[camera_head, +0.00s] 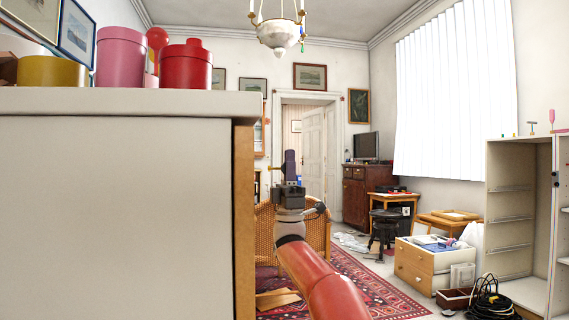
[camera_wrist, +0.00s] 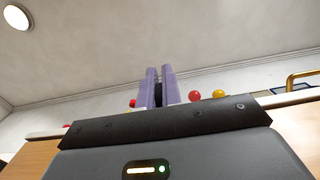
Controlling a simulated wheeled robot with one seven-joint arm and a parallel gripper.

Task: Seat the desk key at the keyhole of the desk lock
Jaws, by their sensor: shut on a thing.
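My gripper (camera_head: 290,163) points upward at the end of my red arm, just right of the near cabinet's wooden edge in the head view. In the wrist view its two purple fingers (camera_wrist: 160,88) stand close together, shut on a small dark thing (camera_wrist: 158,93) between them. That thing is mostly hidden by the fingers; its shape cannot be made out, though it may be the desk key. I cannot pick out the desk lock or its keyhole in either view.
A large pale cabinet (camera_head: 115,200) fills the left, with a pink canister (camera_head: 121,58), a red canister (camera_head: 185,66) and a yellow bowl (camera_head: 52,74) on top. A wicker chair (camera_head: 316,235) stands behind my arm. An open shelf unit (camera_head: 512,210) and black cable (camera_head: 490,300) are at right.

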